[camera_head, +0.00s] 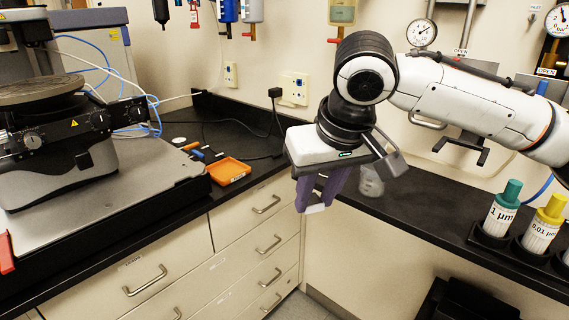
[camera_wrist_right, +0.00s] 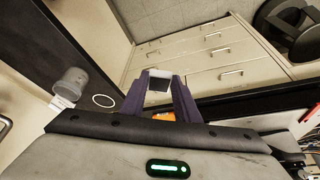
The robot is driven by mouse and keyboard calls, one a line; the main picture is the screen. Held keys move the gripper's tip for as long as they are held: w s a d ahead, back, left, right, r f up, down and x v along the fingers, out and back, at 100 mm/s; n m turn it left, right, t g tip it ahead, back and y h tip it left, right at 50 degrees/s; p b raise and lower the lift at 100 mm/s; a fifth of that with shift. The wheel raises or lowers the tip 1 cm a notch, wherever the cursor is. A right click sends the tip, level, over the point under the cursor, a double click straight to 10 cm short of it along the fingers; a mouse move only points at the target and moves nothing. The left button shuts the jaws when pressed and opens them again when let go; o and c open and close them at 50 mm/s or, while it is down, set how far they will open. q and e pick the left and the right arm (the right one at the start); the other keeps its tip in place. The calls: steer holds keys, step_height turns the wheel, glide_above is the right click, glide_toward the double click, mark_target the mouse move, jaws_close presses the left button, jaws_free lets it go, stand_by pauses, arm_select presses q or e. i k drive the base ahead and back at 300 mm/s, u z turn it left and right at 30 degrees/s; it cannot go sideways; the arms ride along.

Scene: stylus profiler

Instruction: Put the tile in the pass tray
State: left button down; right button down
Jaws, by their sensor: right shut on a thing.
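My right gripper (camera_head: 321,190) has purple fingers and hangs pointing down in front of the counter corner, over the drawer fronts. It is shut on a small pale tile (camera_head: 315,208), which sticks out below the fingertips. In the right wrist view the tile (camera_wrist_right: 158,85) sits between the two fingers, with a light edge and a darker face. A shallow orange tray (camera_head: 244,171) with a small white label on its front lies on the black counter, left of the gripper and apart from it. I cannot read the label. My left gripper is not in view.
A stage instrument with a round dark disc (camera_head: 40,90) fills the left. Small tools (camera_head: 193,149) lie by the tray. A clear beaker (camera_head: 371,182) stands behind the gripper. Labelled bottles (camera_head: 500,212) stand at the right. Cables (camera_head: 240,124) run along the back counter.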

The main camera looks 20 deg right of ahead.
mark_target(226, 172)
steer(key=z, duration=0.2)
steer(key=i, duration=1)
steer(key=u, duration=0.5)
